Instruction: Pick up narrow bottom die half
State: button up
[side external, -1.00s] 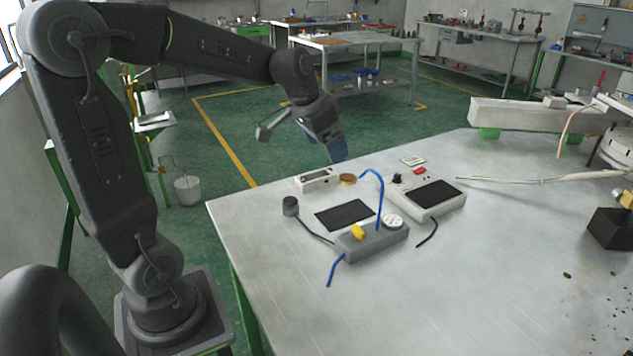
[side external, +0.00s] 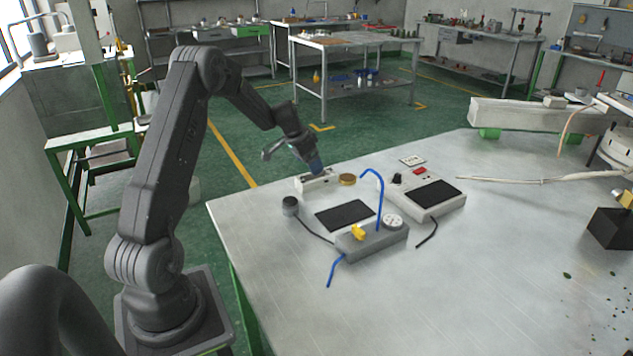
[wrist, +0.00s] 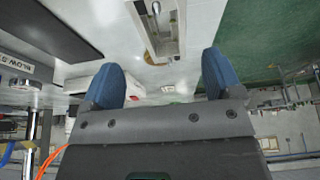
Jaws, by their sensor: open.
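The narrow bottom die half (side external: 311,185) is a small pale block with a long recess in its top. It lies near the table's far left edge in the side view. In the wrist view the block (wrist: 170,46) is at the top middle, ahead of my fingers and roughly centred between them. My gripper (side external: 317,167) is just above the block in the side view, pointing down at a tilt, and its tips hide part of it. In the wrist view my gripper (wrist: 163,78) has its two blue fingers wide apart with nothing between them.
A brass disc (side external: 347,180) sits just right of the block. A black pad (side external: 345,215), a grey box with blue tube (side external: 372,242), a white control unit (side external: 428,200) and a dark knob-like part (side external: 290,205) are nearby.

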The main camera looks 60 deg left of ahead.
jog(key=x, duration=0.7)
jog(key=shift+w+a, duration=0.15)
jog(key=shift+a, duration=0.1)
jog(key=c, duration=1.2)
jog(key=shift+c, duration=0.4)
jog(key=shift+r, duration=0.15)
